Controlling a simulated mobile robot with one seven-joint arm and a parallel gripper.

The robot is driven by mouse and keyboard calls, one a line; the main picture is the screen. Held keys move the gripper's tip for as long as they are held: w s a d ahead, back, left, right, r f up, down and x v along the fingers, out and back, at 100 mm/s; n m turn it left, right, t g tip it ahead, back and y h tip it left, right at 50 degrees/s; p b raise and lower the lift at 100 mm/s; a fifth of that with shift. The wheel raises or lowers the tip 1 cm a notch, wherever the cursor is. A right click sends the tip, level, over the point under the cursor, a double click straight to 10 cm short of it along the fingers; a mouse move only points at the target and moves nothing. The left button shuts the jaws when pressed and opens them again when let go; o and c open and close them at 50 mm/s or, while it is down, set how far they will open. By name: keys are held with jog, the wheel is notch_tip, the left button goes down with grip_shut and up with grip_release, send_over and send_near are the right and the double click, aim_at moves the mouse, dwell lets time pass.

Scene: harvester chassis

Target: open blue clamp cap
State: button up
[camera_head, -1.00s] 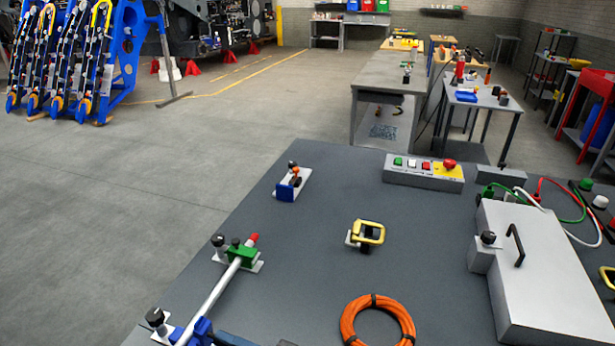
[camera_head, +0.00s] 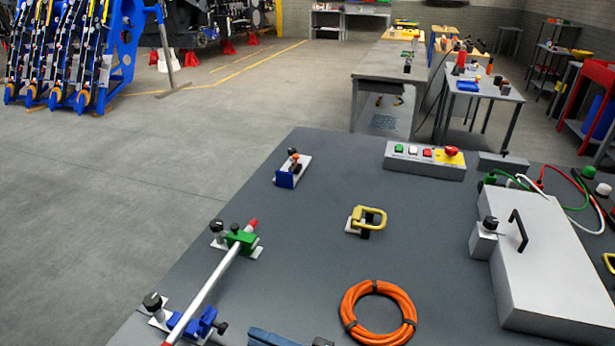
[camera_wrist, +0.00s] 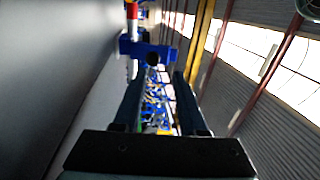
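The blue clamp (camera_head: 196,324) sits at the near left of the bench and holds the near end of a grey rod (camera_head: 212,287). A dark knob sticks out on its right side. The blue cap appears to lie over the rod. In the wrist view the blue clamp (camera_wrist: 140,46) is ahead of the fingers, with its dark knob facing me and a red and white rod end beyond. My gripper (camera_wrist: 160,80) is open and empty, its fingers apart and short of the clamp. In the head view, a dark blue part at the bottom edge may be my gripper.
A green clamp (camera_head: 242,238) holds the rod's far end. Another blue piece (camera_head: 286,179) stands farther back. A yellow-handled part (camera_head: 369,218), an orange cable coil (camera_head: 378,313), a button box (camera_head: 424,160) and a grey box (camera_head: 550,265) occupy the right. Bench between them is clear.

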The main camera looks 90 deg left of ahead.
jog(key=shift+w+d, duration=0.2)
jog(key=shift+w, duration=0.2)
